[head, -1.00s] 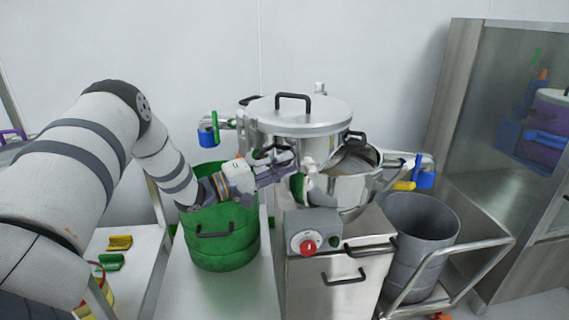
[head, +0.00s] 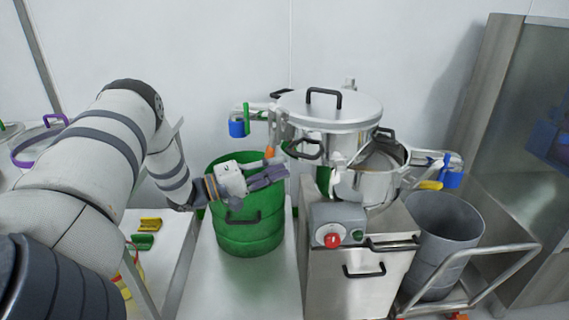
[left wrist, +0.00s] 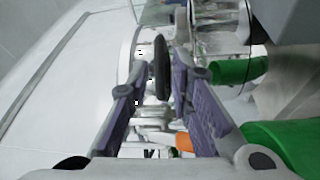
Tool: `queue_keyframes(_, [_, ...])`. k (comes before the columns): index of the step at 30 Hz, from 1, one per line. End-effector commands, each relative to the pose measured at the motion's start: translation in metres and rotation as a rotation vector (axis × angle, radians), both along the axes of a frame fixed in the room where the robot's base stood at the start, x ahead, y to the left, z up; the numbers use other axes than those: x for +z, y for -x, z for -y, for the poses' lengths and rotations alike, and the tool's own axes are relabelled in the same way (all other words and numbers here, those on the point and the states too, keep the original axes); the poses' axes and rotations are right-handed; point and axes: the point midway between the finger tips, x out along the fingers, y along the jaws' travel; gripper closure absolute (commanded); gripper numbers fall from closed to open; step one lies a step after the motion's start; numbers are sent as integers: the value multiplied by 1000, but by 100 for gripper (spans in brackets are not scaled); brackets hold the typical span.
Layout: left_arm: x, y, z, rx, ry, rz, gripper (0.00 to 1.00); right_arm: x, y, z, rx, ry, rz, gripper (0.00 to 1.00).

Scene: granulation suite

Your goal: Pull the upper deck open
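The upper deck (head: 330,142) is a round steel drum section under a flat lid with a black handle, on top of the steel machine. A black side handle (head: 303,149) sticks out from its left side. My left gripper (head: 282,171) is just lower left of that handle, in front of the green drum's rim, apart from the handle. In the left wrist view the purple fingers (left wrist: 164,80) are spread, with the black handle (left wrist: 161,65) showing between and beyond their tips. My right gripper is in neither view.
A green drum (head: 250,233) stands on a white surface left of the machine. An open steel bowl (head: 368,186), grey bin (head: 443,228) and trolley rail (head: 500,250) are at right. The control box (head: 337,225) with a red knob is at the front.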

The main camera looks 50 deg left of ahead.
Motion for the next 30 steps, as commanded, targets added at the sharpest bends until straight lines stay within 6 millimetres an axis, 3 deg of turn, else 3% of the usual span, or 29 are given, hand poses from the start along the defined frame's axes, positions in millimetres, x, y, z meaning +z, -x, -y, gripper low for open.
queue_keyframes(13, [-4,34,-17,1,0,1,80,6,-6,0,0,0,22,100])
queue_keyframes(27, [-5,37,-19,1,0,0,80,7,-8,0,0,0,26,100])
queue_keyframes(29, [-5,36,-18,4,1,0,69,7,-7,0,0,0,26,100])
queue_keyframes(30, [-2,32,-17,16,5,5,69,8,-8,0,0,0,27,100])
